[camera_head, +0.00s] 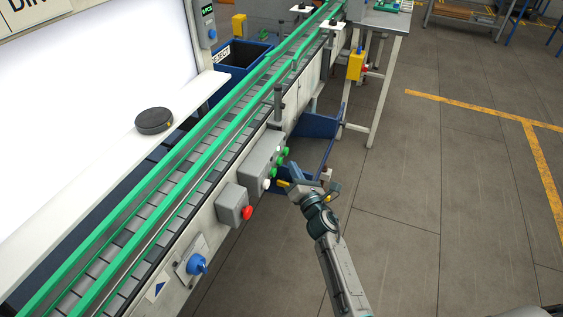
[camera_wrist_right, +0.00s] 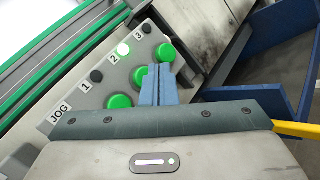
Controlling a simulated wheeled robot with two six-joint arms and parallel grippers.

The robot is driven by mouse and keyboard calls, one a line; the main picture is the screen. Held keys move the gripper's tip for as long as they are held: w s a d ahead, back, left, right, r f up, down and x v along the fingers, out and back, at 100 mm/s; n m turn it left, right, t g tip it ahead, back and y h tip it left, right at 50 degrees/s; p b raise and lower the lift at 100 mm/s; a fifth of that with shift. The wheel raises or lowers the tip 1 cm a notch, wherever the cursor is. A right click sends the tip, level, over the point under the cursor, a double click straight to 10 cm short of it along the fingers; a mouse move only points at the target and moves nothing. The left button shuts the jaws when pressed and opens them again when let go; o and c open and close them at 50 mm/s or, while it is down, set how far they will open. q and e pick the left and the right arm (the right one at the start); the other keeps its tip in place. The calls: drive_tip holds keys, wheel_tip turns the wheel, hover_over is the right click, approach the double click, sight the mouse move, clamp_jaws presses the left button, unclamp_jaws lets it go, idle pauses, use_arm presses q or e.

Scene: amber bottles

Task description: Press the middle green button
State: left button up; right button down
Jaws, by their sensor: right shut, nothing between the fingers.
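A grey button panel (camera_head: 259,158) is on the side of the conveyor. In the right wrist view it carries three green buttons in a slanted row, beside the numbers 1, 2 and 3. The middle green button (camera_wrist_right: 138,76) is partly covered by my fingers; the button by 1 (camera_wrist_right: 119,102) and the button by 3 (camera_wrist_right: 166,53) stand either side. My right gripper (camera_wrist_right: 160,68) is shut and empty, its blue fingertips just beside the middle button. I cannot tell whether they touch it. The right gripper also shows by the panel in the head view (camera_head: 287,178). My left gripper is out of view.
The small lamp by 2 (camera_wrist_right: 123,50) is lit; those by 1 and 3 are dark. A grey box with a red button (camera_head: 246,212) and a blue knob (camera_head: 197,264) are nearer along the conveyor (camera_head: 150,215).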

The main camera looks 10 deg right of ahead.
drive_tip(key=s+d, duration=0.1)
drive_tip(key=d, duration=0.1)
drive_tip(key=s+d, duration=0.1)
drive_tip(key=d, duration=0.1)
drive_tip(key=shift+s, duration=0.3)
drive_tip(key=shift+a, duration=0.1)
idle(0.5)
drive_tip(key=s+d+f+m+g+h, duration=0.1)
drive_tip(key=s+d+f+m+g, duration=0.15)
drive_tip(key=s+f+m, duration=0.65)
drive_tip(key=s+d+f+m+g+h, duration=0.2)
drive_tip(key=s+f+g, duration=0.1)
drive_tip(key=f, duration=1.2)
drive_tip(key=s+d+f+m+g+h, duration=0.1)
drive_tip(key=s+d+f+m+g, duration=0.15)
drive_tip(key=s+f+m, duration=0.65)
drive_tip(key=s+d+f+m+g, duration=0.1)
drive_tip(key=s+f+m+g, duration=0.2)
drive_tip(key=s+f, duration=0.4)
drive_tip(key=s+d+f+m+g, duration=0.1)
drive_tip(key=s+f+m+g, duration=0.2)
drive_tip(key=s+f, duration=0.4)
drive_tip(key=s+d+f+m+g, duration=0.2)
drive_tip(key=s+f+m+g, duration=0.2)
drive_tip(key=s, duration=1.7)
wheel_tip(320, 180, down, 4)
drive_tip(key=shift+s+r+m+h, duration=0.2)
drive_tip(key=shift+r+m+h, duration=0.05)
drive_tip(key=shift+m+h, duration=0.05)
